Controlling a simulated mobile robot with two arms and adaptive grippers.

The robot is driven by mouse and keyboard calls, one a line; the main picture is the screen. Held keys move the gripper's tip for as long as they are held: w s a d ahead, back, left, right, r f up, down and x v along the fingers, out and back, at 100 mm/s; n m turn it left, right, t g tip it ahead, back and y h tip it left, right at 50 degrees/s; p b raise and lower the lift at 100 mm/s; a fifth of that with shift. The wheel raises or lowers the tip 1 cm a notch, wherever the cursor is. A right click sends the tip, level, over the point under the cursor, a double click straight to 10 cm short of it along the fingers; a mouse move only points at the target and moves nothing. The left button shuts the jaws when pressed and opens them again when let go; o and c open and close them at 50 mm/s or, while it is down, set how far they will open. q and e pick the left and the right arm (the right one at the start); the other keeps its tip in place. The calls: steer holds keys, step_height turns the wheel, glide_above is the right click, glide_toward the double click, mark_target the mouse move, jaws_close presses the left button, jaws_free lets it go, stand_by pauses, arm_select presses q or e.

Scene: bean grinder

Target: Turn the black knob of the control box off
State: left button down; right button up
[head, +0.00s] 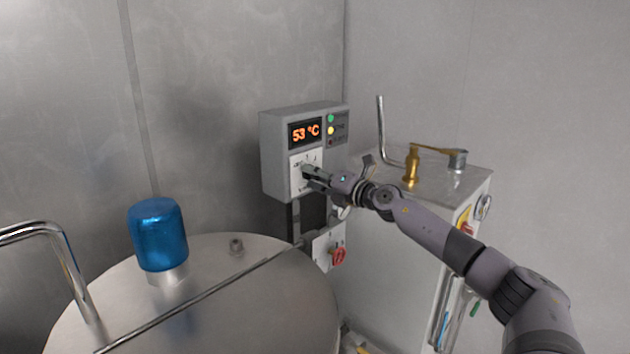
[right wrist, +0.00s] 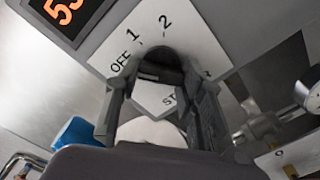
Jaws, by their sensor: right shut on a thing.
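The grey control box (head: 280,150) hangs on the metal wall and its orange display reads 53 °C. Below the display is a white dial plate (head: 297,186), marked OFF, 1 and 2 in the right wrist view. The black knob (right wrist: 160,60) sits on this plate, between the fingers of my right gripper (head: 311,173). The right gripper is shut on the knob. In the head view the gripper mostly hides the knob. Which mark the knob points to I cannot tell. My left gripper is not in view.
A round steel vessel lid (head: 235,300) with a blue cap (head: 158,234) and a bent pipe (head: 50,235) stands below left. A red switch (head: 338,257) is under the box. A white cabinet (head: 400,240) with a brass fitting (head: 411,168) stands right, behind my right arm.

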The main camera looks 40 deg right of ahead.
steer(key=shift+f+n+b, duration=0.1)
steer(key=shift+n+b, duration=0.2)
steer(key=shift+n, duration=0.6)
steer(key=o, duration=1.2)
steer(key=shift+c, duration=0.2)
